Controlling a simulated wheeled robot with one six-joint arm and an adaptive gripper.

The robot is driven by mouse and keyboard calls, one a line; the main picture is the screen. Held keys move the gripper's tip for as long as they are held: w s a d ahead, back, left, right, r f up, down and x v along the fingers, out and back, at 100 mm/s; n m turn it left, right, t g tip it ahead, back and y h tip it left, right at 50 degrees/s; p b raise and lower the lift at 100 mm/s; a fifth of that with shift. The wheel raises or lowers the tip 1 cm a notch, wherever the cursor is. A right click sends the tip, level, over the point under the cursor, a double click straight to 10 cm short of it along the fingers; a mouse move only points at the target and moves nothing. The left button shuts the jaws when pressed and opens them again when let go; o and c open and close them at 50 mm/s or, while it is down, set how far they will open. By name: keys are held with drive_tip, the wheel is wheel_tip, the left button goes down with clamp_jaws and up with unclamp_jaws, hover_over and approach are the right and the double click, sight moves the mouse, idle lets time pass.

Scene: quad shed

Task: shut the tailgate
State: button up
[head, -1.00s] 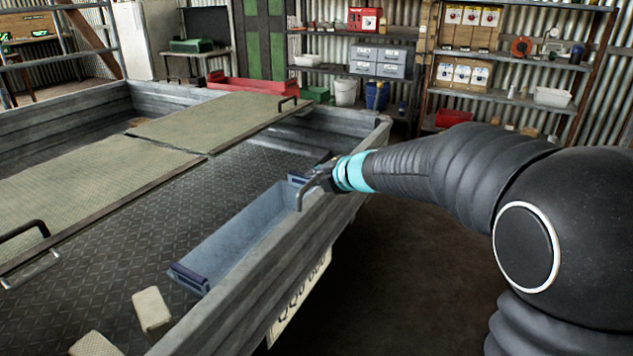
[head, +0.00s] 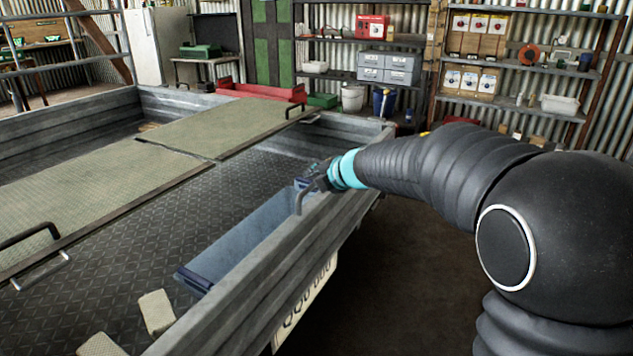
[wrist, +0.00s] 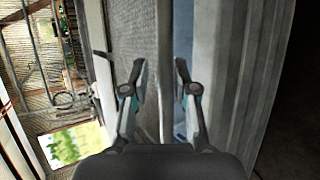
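The tailgate (head: 262,280) is the grey ribbed panel at the near right end of the trailer bed, with a number plate (head: 305,308) on its outer face. It stands raised, close to upright; I cannot tell whether it is fully shut. A curved bar handle (head: 299,202) rises by its top edge. My gripper (head: 316,178) is at this handle. In the wrist view my gripper (wrist: 160,70) has its fingers apart, with a grey bar (wrist: 160,110) between them and gaps on both sides. Contact is unclear.
Pale blocks (head: 156,311) and flat ramp panels (head: 75,185) are on the trailer bed. Shelves (head: 505,103) with boxes stand at the back wall. The dark floor (head: 405,270) right of the tailgate is clear.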

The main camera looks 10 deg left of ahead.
drive_tip(key=shift+s, duration=0.1)
drive_tip(key=v, duration=1.2)
